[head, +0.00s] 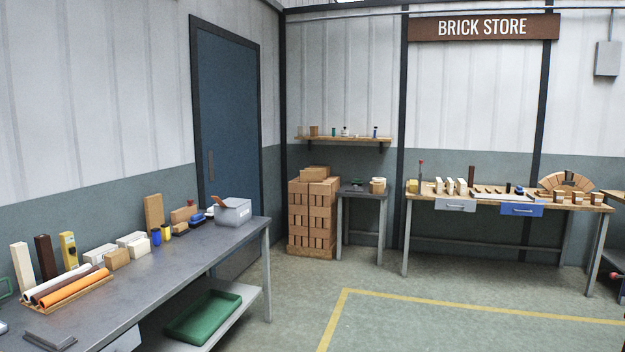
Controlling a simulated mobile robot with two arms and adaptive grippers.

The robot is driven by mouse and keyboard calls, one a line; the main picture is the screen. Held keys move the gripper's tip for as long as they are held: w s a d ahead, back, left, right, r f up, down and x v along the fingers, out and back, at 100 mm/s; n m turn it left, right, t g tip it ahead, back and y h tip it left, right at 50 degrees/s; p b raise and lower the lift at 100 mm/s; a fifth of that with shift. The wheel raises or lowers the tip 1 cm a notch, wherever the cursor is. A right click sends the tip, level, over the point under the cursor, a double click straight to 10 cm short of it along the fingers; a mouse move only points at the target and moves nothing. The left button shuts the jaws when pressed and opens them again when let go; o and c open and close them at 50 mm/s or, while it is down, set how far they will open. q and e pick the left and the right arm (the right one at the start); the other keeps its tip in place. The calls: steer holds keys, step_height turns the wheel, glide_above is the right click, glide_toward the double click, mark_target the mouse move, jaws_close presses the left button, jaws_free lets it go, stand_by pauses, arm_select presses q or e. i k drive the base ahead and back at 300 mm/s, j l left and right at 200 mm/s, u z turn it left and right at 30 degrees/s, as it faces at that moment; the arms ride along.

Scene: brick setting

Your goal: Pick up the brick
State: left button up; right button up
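Several brick-like blocks show in the head view, and I cannot tell which one the task means. On the left bench stand a tall tan brick (154,212), a reddish brick (183,214), a small tan block (118,259) and pale blocks (131,239). A large stack of orange-brown bricks (312,218) stands on the floor by the back wall. Pale upright bricks (450,186) sit on the back bench. Neither of my grippers is in view.
The grey left bench (200,256) also holds coloured tubes (75,288) and a grey bin (233,211). A green tray (203,317) lies on its lower shelf. A small table (362,192) stands beside the stack. The yellow-lined floor (430,330) is clear.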

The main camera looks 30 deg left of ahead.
mark_target(311, 174)
steer(key=i+j+u, duration=0.35)
steer(key=i, duration=0.25)
steer(key=i+j+u, duration=0.3)
steer(key=i, duration=0.8)
steer(key=i+u, duration=0.3)
steer(key=i, duration=3.2)
